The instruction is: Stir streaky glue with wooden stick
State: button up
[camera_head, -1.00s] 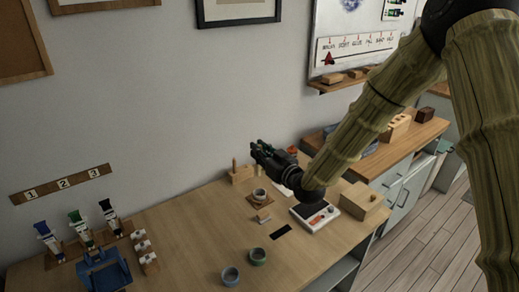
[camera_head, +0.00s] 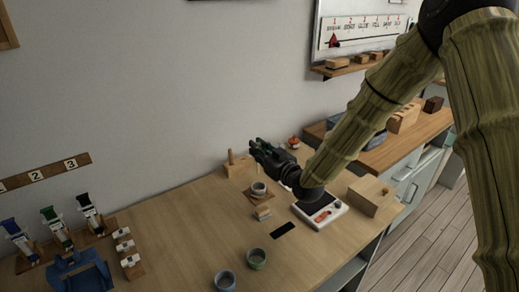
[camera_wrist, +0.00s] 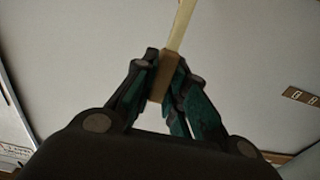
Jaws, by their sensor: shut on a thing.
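My gripper (camera_head: 262,152) is above the back of the table, and its fingers show close up in the wrist view (camera_wrist: 165,80). It is shut on a pale wooden stick (camera_wrist: 180,28), which runs from between the fingertips toward the top of the picture. In the head view the stick is too small or hidden to make out. A small grey cup (camera_head: 259,187) stands on a wooden coaster, below and near the gripper. I cannot tell what is in it. The stick is not visibly in any cup.
A wooden block with an upright peg (camera_head: 237,164) stands at the back. A scale (camera_head: 320,212) and wooden box (camera_head: 370,196) are to the right. A green cup (camera_head: 257,259) and blue cup (camera_head: 225,281) stand in front. Tubes and a blue stand (camera_head: 80,272) are at left.

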aim_at(258, 169)
jog(key=shift+f+b, duration=2.25)
jog(key=shift+f, duration=1.75)
jog(key=shift+w+a, duration=0.1)
